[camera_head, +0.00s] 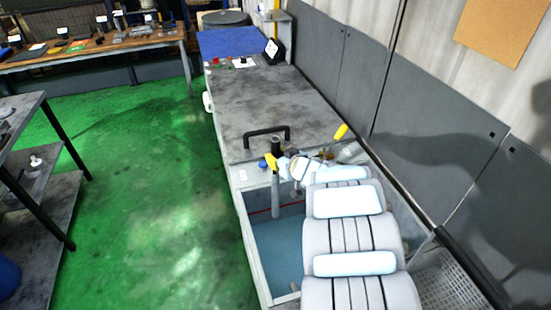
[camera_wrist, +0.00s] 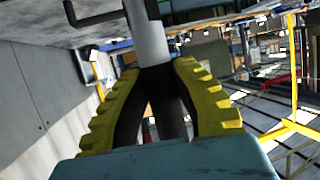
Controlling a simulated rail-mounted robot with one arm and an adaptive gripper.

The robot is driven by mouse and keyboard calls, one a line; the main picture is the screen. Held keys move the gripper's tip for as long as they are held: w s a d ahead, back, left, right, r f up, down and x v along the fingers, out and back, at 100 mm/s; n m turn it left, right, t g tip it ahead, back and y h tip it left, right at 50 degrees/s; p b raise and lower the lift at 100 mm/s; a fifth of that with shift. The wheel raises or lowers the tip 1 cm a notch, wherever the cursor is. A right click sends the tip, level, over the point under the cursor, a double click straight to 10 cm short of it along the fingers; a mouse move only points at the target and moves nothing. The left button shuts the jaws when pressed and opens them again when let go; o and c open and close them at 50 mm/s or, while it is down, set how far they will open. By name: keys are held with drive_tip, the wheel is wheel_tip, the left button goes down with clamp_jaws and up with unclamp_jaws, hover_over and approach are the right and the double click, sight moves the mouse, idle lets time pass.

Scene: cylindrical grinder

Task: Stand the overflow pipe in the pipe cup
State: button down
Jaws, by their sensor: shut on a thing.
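The overflow pipe is a grey tube with a dark upper part; in the head view its lower part (camera_head: 275,197) hangs roughly upright over the open tank. My gripper (camera_head: 274,164), with yellow-backed fingers, is shut around it near the top. In the wrist view the grey pipe (camera_wrist: 151,42) runs between the two ribbed yellow fingers of my gripper (camera_wrist: 160,72). The pipe's lower end shows no clear contact with anything. I cannot make out the pipe cup in either view; my arm covers the right part of the tank.
The open tank (camera_head: 258,228) has a pale rim and a bluish inside with a red line. Behind it is a grey cover (camera_head: 265,100) with a black handle (camera_head: 266,132). A yellow-tipped lever (camera_head: 341,131) stands close to my arm. A wall runs along the right.

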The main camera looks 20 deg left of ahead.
sight(276, 138)
drive_tip(key=shift+r+p, duration=3.9)
drive_tip(key=shift+r, duration=0.3)
drive_tip(key=shift+w+a+f, duration=0.1)
